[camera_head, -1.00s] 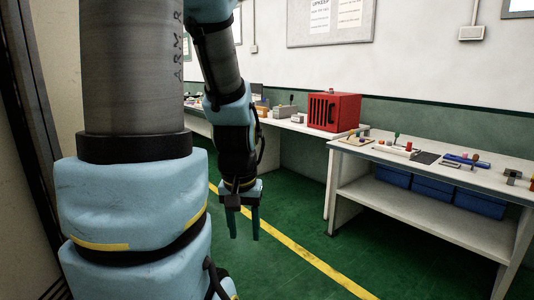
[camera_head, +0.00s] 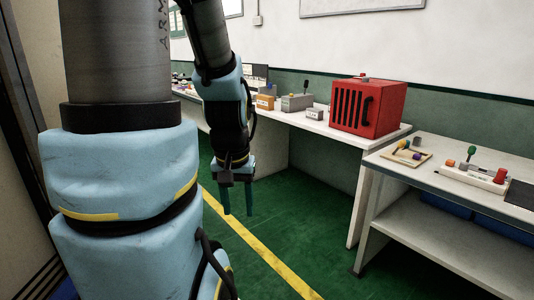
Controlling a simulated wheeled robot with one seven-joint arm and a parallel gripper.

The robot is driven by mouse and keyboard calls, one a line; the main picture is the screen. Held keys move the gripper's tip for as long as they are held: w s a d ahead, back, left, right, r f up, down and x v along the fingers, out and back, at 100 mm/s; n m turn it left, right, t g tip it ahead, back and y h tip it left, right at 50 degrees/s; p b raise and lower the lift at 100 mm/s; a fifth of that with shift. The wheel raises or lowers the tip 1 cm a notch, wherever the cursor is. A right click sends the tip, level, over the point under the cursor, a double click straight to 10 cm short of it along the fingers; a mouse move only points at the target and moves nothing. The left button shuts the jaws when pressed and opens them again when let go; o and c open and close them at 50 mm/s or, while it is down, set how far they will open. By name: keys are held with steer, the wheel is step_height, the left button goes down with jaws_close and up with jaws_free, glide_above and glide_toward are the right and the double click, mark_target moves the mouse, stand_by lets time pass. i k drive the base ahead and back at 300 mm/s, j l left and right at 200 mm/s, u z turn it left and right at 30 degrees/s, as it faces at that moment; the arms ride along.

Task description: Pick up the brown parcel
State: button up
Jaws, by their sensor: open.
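No other brown parcel shows clearly. My gripper (camera_head: 236,212) hangs pointing down over the green floor, in front of the far bench. Its two fingers are apart with nothing between them. It is well away from the orange-brown box and lower in the picture. My arm hides part of the bench's left side.
A red slatted box (camera_head: 368,107) stands at the right end of the far bench (camera_head: 325,128). Grey boxes (camera_head: 297,102) stand left of it. A nearer bench (camera_head: 440,181) at right holds a small wooden board (camera_head: 409,158) and tools. The green floor ahead is clear, with a yellow line (camera_head: 262,250).

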mark_target(265, 102)
steer(key=i+l, duration=0.1)
steer(key=i, duration=2.45)
steer(key=i+u, duration=0.25)
steer(key=i, duration=0.2)
steer(key=i+l+u, duration=0.2)
steer(key=i, duration=0.2)
steer(key=i+l+u, duration=0.25)
steer(key=i, duration=0.15)
steer(key=i+l+u, duration=0.25)
steer(key=i, duration=0.15)
steer(key=i+j, duration=0.05)
steer(key=j, duration=0.05)
